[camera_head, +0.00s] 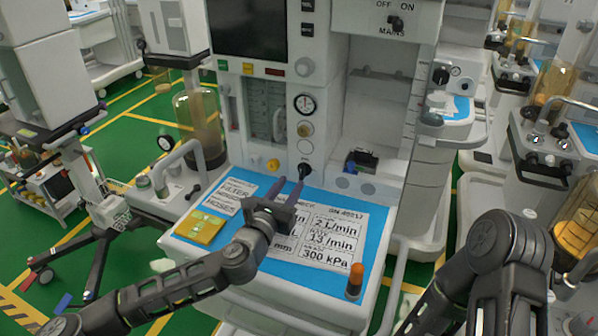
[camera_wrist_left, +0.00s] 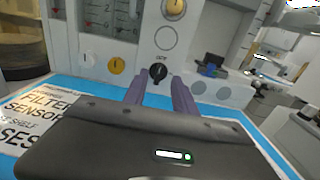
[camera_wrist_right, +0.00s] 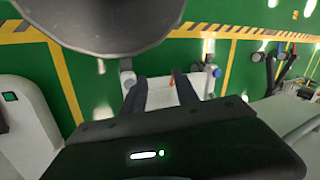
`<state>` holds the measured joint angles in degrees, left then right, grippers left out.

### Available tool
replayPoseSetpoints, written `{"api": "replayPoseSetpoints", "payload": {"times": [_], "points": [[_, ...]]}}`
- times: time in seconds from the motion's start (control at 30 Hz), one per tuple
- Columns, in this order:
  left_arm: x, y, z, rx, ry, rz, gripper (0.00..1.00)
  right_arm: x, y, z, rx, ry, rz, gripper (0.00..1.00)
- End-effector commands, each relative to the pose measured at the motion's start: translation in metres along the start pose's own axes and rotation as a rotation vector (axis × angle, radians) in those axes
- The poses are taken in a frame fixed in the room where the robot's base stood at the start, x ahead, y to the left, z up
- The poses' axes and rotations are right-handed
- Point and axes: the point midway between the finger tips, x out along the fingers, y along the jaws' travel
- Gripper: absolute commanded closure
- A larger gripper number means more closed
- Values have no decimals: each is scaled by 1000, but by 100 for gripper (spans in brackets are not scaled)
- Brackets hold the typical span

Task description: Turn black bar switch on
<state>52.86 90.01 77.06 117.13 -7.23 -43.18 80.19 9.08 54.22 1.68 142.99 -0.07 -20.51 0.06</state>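A black bar-shaped switch (camera_head: 305,170) sits low on the white front panel of the anaesthesia cart. It also shows in the left wrist view (camera_wrist_left: 158,73), with a small label above it. My left gripper (camera_head: 289,183) is over the cart's worktop, its two fingers pointing at this switch. The fingers are apart and the switch appears between their tips; I cannot tell whether they touch it. A second black switch (camera_head: 395,22) marked OFF, ON and MAINS is high on the cart. My right gripper (camera_wrist_right: 170,85) is open and empty, away from the panel; the head view does not show it.
The blue worktop (camera_head: 205,257) carries printed cards and a yellow pad (camera_head: 199,228); an orange-topped cylinder (camera_head: 355,281) stands at its front right. A yellow knob (camera_head: 272,165) is left of the switch, a dark block (camera_head: 361,161) right. Other carts stand on both sides.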

Motion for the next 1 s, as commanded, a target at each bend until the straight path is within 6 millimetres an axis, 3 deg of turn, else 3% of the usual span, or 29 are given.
{"api": "replayPoseSetpoints", "payload": {"times": [0.4,0.77,1.0], "points": [[59,0,1,0,0,-1,67,-10,-4,0,0,0,0,64],[65,0,0,0,0,0,67,-10,-4,0,0,0,0,64],[65,0,0,0,0,0,87,-10,-4,0,0,-1,0,64]]}}
